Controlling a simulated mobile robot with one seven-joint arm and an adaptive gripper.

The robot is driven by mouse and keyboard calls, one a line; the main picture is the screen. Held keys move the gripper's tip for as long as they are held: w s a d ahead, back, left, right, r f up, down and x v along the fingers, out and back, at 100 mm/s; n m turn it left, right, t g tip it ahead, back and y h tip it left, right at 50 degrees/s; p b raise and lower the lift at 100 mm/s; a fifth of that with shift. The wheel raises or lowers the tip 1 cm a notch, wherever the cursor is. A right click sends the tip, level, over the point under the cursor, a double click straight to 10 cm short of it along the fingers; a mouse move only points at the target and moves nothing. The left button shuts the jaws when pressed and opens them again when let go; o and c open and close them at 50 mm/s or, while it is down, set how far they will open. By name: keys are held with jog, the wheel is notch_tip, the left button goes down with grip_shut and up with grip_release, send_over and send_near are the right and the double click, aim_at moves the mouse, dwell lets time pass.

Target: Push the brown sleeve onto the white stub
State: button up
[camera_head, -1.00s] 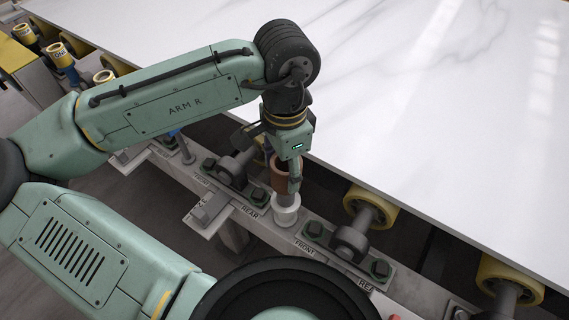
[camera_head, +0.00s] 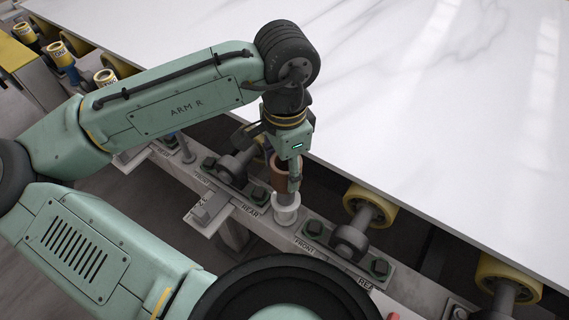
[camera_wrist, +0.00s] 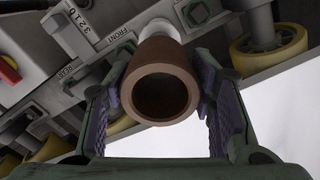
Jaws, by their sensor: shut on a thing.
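The brown sleeve (camera_head: 279,177) is an open tube held in my gripper (camera_head: 292,176). It stands roughly upright just above the white stub (camera_head: 286,213) on the grey rail. In the wrist view the sleeve (camera_wrist: 160,114) shows its round open end between the two finger pads of my gripper (camera_wrist: 164,92). The white stub (camera_wrist: 161,28) shows past the sleeve's far end, roughly in line with it. The far rim of the sleeve is hidden, so I cannot tell whether it touches or overlaps the stub.
A white marbled slab (camera_head: 430,110) fills the right and back, close beside my gripper. Yellow rollers (camera_head: 372,207) carry its near edge. Bolted brackets (camera_head: 350,241) stand on the rail either side of the stub. A red knob (camera_wrist: 10,70) shows in the wrist view.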

aim_at(284, 187)
jog(key=shift+f+b, duration=2.3)
jog(key=shift+f, duration=1.3)
jog(key=o, duration=1.3)
jog(key=shift+r, duration=0.1)
notch_tip(284, 187, up, 12)
